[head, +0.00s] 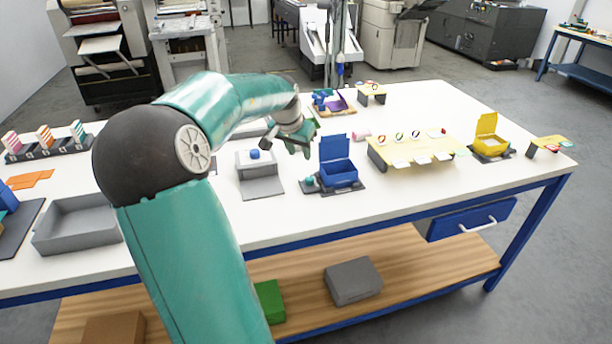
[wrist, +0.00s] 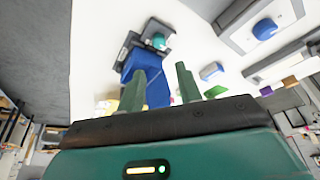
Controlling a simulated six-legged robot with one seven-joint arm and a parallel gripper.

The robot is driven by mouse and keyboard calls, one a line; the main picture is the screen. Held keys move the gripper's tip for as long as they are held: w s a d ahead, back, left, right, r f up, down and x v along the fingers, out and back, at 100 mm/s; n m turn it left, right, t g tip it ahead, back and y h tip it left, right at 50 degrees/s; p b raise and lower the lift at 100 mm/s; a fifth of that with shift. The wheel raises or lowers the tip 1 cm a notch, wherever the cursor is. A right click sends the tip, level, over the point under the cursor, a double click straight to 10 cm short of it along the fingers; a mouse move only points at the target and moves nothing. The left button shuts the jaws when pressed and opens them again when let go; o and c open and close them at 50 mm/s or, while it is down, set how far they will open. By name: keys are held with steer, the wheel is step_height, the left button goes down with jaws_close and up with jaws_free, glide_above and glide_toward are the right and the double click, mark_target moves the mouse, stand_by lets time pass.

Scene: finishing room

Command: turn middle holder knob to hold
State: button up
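A yellow panel (head: 400,155) at the right middle of the table carries a row of small round dials along its top and white tags along its front. Its middle dial (head: 415,134) is too small to read, and I cannot tell for sure that it is the holder knob. My gripper (head: 292,142) is above the table, left of the panel, near the open blue box (head: 340,174). In the wrist view my gripper (wrist: 160,85) has its green fingers apart with nothing visible between them.
A grey device with a blue button (head: 254,154) stands left of the blue box. The blue box has a teal knob (head: 310,181) beside it. A yellow open box (head: 489,145) stands to the right. A grey tray (head: 78,222) is at the left.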

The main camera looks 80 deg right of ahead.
mark_target(310, 178)
steer(key=x, duration=1.4)
steer(key=shift+s+d+r, duration=0.15)
steer(key=shift+s+d, duration=0.1)
steer(key=shift+c, duration=0.2)
steer(key=c, duration=0.7)
